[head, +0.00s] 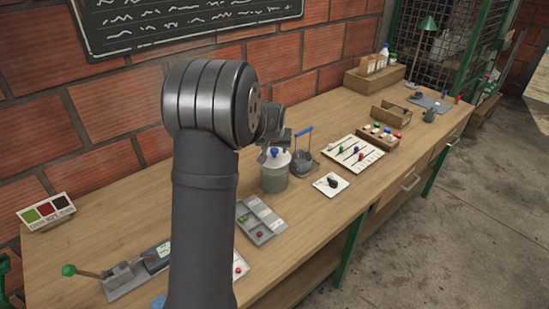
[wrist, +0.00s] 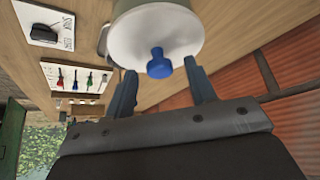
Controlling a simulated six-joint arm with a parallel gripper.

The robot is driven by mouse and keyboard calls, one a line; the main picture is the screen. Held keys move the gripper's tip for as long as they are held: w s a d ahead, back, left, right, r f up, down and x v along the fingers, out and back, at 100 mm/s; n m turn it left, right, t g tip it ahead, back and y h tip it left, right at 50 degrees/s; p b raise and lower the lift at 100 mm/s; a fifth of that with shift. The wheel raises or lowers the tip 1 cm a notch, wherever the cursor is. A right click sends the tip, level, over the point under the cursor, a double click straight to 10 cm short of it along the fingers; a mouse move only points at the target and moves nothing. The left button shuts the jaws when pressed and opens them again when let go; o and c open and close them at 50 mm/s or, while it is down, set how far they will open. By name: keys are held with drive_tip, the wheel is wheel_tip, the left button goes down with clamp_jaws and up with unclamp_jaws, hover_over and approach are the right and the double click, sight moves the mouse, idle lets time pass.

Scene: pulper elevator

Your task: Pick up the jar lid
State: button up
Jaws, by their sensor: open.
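The jar lid (wrist: 155,30) is a pale round lid with a blue knob (wrist: 158,63). It sits on a grey-green jar (head: 274,179) standing on the bench. In the wrist view the knob appears between the tips of my gripper (wrist: 160,70), whose two fingers are apart and empty. Their tips overlap the lid's near edge in the picture; I cannot tell whether they touch. In the head view my gripper (head: 273,138) is just above the lid, and my arm hides part of it.
A wire holder with a blue handle (head: 304,146) stands close right of the jar. A white card with a dark object (head: 331,184) and a board of coloured sliders (head: 354,153) lie further right. A grey tray (head: 260,219) lies in front. The brick wall is behind.

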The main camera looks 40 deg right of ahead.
drive_tip(key=shift+f, duration=0.1)
drive_tip(key=c, duration=1)
drive_tip(key=shift+c, duration=0.2)
